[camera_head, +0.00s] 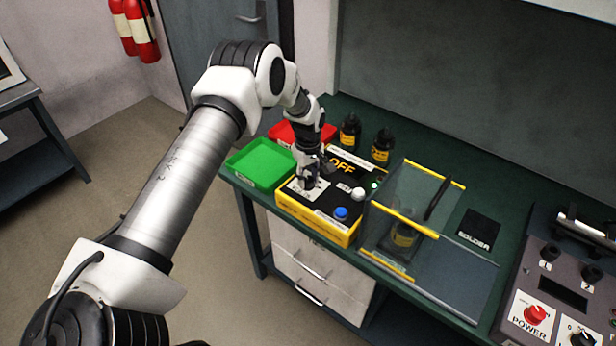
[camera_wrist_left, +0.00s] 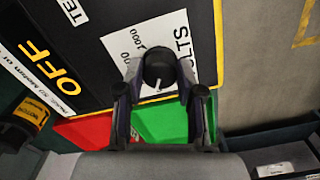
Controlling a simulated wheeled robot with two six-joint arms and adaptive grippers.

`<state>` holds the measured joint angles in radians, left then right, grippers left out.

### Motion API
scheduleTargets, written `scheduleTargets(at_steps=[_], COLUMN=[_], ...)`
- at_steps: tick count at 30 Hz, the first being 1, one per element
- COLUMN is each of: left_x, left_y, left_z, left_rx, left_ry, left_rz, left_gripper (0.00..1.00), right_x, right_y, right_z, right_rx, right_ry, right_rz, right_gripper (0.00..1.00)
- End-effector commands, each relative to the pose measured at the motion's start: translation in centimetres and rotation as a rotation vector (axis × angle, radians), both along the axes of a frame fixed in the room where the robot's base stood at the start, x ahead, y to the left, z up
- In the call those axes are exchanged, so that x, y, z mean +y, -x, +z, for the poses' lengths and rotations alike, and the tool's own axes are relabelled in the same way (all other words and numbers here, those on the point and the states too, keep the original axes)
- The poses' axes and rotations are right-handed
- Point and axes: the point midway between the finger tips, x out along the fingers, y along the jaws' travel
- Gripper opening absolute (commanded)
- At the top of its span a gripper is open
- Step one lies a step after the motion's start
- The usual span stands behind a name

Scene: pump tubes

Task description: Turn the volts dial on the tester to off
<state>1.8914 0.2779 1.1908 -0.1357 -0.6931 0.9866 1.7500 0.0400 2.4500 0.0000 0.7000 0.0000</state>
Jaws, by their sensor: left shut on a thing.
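The tester (camera_head: 325,205) is a yellow and black box on the green bench, with OFF in yellow on its display. Its volts dial (camera_wrist_left: 160,68) is a black round knob with a white pointer mark, on a white label (camera_wrist_left: 150,38) reading VOLTS. My left gripper (camera_wrist_left: 160,90) is shut on the dial, one finger on each side of it. In the head view, my left gripper (camera_head: 309,183) reaches down onto the tester's left part and hides the dial. The right gripper is not in view.
A green tray (camera_head: 260,165) and a red tray (camera_head: 290,135) lie beside the tester. Dark bottles (camera_head: 383,147) stand behind it. A clear shield with yellow edges (camera_head: 415,200) is close on its right. A panel with a red POWER knob (camera_head: 535,315) is at far right.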

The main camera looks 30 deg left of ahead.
Motion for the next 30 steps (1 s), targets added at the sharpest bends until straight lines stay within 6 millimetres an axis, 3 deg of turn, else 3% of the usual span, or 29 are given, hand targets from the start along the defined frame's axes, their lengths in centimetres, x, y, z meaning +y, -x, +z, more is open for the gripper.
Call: scheduleTargets(at_steps=[10,25,26,27,28,30], left_x=[-0.05,-0.05,-0.05,-0.04,-0.04,-0.03], left_y=[0.12,0.14,0.14,0.14,0.13,0.10], left_z=[-0.20,-0.22,-0.22,-0.22,-0.22,-0.18], left_rx=[0.004,0.005,0.005,0.005,0.005,0.003], left_ry=[0.000,0.001,0.001,0.001,0.001,0.001], left_rz=[0.144,0.167,0.166,0.166,0.166,0.166], left_gripper=[0.02,0.02,0.40,0.54,0.62,0.62], right_x=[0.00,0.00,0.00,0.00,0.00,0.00], right_y=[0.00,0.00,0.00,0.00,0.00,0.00], right_z=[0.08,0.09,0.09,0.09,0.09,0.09], right_rx=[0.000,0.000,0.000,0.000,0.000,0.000], right_ry=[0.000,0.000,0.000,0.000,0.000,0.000], right_rz=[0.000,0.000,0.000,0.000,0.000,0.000], right_gripper=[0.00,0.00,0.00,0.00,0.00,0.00])
